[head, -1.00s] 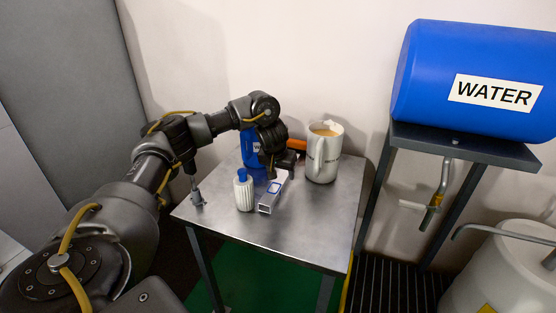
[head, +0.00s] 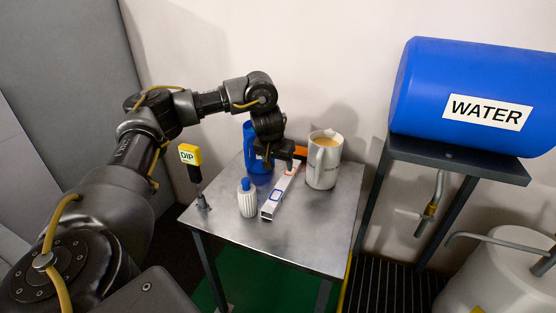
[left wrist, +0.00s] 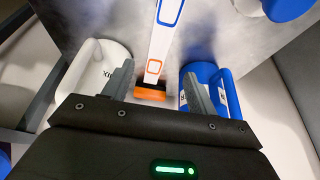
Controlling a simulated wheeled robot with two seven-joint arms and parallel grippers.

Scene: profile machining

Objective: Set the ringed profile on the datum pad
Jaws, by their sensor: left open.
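The profile (head: 281,191), a long silver bar with a blue square outline, lies on the metal table (head: 310,228). In the left wrist view the profile (left wrist: 161,45) also has a small orange outline, and its lower end meets an orange block (left wrist: 150,92). My left gripper (head: 284,158) is over the far end of the profile. In the left wrist view its fingers (left wrist: 157,88) are spread, with the profile's end and orange block between them and nothing gripped. I cannot make out a datum pad. My right gripper is not in view.
A white pitcher (head: 324,165) stands right of the profile and a blue jug (head: 257,167) left of it. A white bottle (head: 247,202) with a blue cap is close left. A yellow DIP tag (head: 190,154) stands at the table's left. The table's front right is clear.

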